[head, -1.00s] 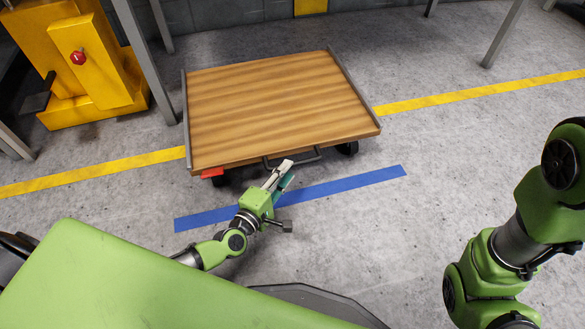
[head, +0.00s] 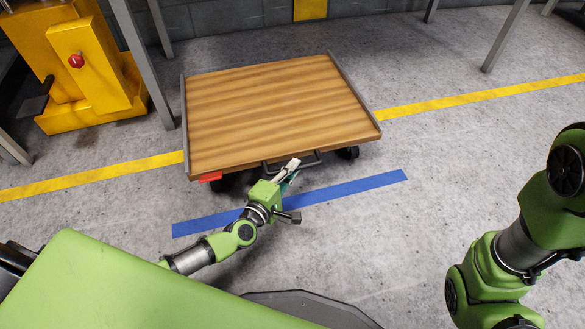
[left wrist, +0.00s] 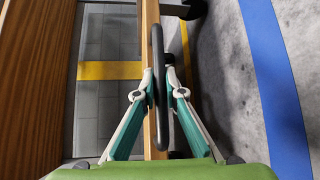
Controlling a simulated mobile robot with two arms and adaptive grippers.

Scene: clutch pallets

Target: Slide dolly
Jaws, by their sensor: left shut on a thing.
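The dolly (head: 270,110) is a flat wooden platform with grey side rails and dark wheels, standing on the concrete floor. A black handle (head: 303,160) runs along its near edge, and a red piece (head: 210,177) sits at its near left corner. My left gripper (head: 292,168) is at the near edge, shut on the handle. In the left wrist view the fingers (left wrist: 158,82) close on both sides of the black handle bar (left wrist: 157,60), with the platform (left wrist: 25,85) to the left. The right arm shows at the right, but its gripper is out of view.
A blue floor stripe (head: 345,192) lies just in front of the dolly. A yellow floor line (head: 440,103) passes under it. A yellow machine (head: 85,75) with a red button and a grey post (head: 143,65) stand at the left. The floor to the right is clear.

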